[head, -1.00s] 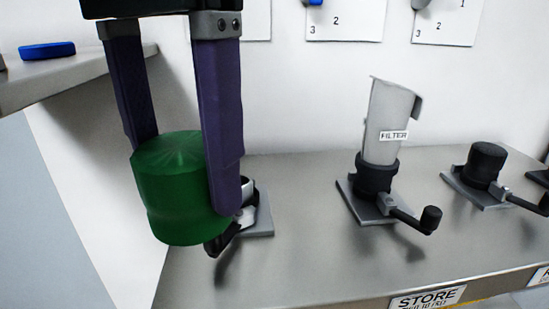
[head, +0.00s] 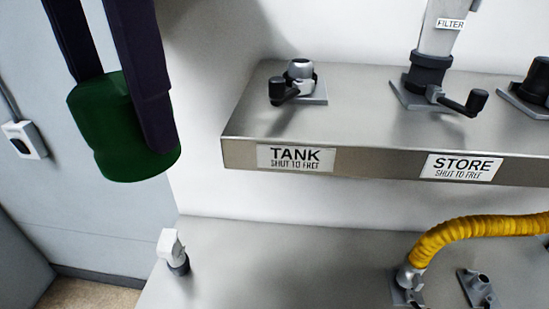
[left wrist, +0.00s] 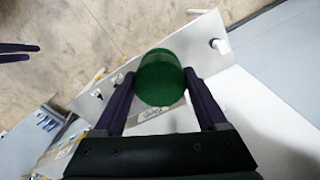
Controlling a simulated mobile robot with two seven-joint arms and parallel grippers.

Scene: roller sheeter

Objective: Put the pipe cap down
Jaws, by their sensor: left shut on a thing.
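The pipe cap (head: 112,125) is a green, rounded cylinder. In the head view it is at the upper left, held in the air between the two dark purple fingers of my left gripper (head: 125,115). In the left wrist view the cap (left wrist: 160,78) sits between the fingertips of the same gripper (left wrist: 160,88). The cap is clear of the shelf and of the lower bench. The finger nearer the camera hides part of it. My right gripper is not in the head view; dark purple parts at the left edge of the wrist view are too small to tell.
The upper steel shelf (head: 232,133) carries a tank fitting (head: 300,72) with a black lever and a filter fitting (head: 428,72). The lower bench (head: 250,270) has a white-topped fitting (head: 172,248) and a yellow hose (head: 480,232). The bench's left-middle surface is clear.

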